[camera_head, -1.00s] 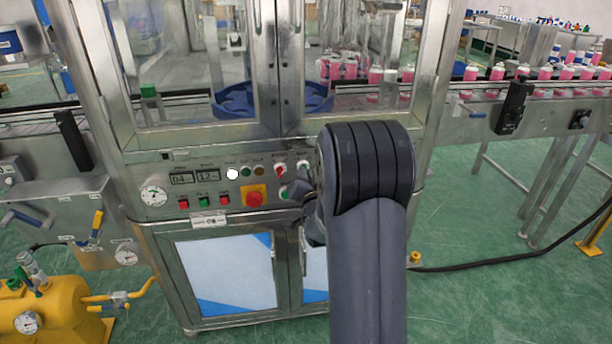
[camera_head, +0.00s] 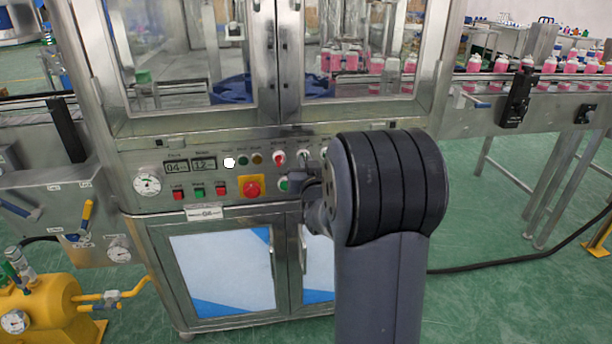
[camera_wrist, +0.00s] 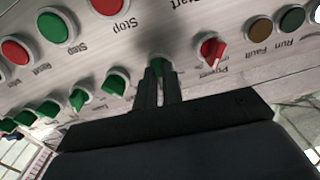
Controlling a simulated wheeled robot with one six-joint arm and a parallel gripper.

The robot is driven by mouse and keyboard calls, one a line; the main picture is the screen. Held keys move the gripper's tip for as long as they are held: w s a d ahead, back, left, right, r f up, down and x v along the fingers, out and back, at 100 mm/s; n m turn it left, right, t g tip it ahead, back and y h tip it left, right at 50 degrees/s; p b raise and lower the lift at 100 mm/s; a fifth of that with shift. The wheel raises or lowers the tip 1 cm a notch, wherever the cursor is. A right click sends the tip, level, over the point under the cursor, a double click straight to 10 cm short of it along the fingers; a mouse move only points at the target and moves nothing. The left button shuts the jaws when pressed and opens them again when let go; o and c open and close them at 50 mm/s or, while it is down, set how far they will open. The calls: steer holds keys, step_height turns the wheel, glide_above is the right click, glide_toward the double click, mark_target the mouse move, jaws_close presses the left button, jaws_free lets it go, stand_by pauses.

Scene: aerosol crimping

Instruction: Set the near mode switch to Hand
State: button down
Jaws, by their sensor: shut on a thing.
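My gripper (camera_wrist: 158,84) is shut on a green selector switch (camera_wrist: 159,62) on the machine's sloping control panel, next to the red Power switch (camera_wrist: 211,50). The fingers cover most of the green switch, and its label and pointing direction cannot be read. More green switches (camera_wrist: 115,84) continue in a row to the left in the wrist view, which shows the panel upside down. In the head view my dark arm stands in front of the right part of the panel (camera_head: 150,205) and hides most of that row; the red Power switch (camera_head: 279,157) shows just left of it.
A red stop button on a yellow plate (camera_head: 251,187), several small push buttons and two displays (camera_head: 189,166) lie left of my gripper. Glass doors rise above the panel. A conveyor (camera_head: 480,100) with pink cans runs right. A yellow tank (camera_head: 40,305) stands lower left.

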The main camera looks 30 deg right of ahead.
steer(key=shift+n+b, duration=3.2)
steer(key=shift+n, duration=0.3)
steer(key=c, duration=1.5)
jaws_free()
steer(key=shift+c, duration=0.2)
steer(key=p+v, duration=0.1)
steer(key=v, duration=0.9)
steer(key=shift+s, duration=0.4)
steer(key=shift+a, duration=0.1)
